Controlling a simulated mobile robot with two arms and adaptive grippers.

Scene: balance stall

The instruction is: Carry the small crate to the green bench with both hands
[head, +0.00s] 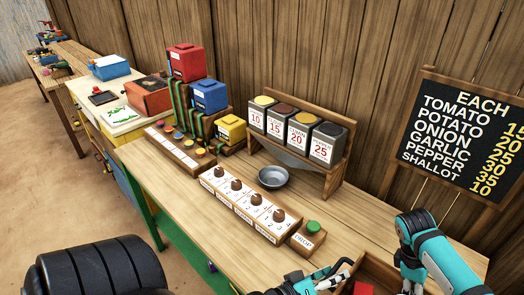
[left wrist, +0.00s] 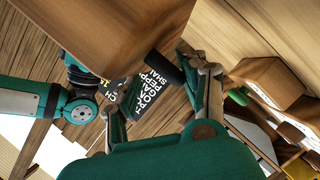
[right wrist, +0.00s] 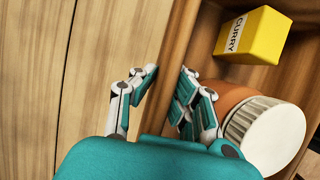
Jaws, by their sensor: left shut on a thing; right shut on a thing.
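The small wooden crate (head: 376,266) is at the bottom right of the head view, cut off by the frame edge. Its side fills the top of the left wrist view (left wrist: 120,25). My left gripper (head: 338,272) is shut at the crate's left side, also seen in the left wrist view (left wrist: 155,75). My right gripper (right wrist: 168,72) is shut on the crate's wall in the right wrist view. Inside lie a yellow CURRY box (right wrist: 252,35) and an orange jar with a ribbed white lid (right wrist: 265,130). The bench with green legs (head: 205,236) has a wooden top.
On the bench stand a rack of priced bins (head: 300,135), a grey bowl (head: 273,177), a strip of numbered knobs (head: 243,205) and a green button block (head: 308,236). A price board (head: 465,135) stands at right. Bare wood shows along the bench's front edge.

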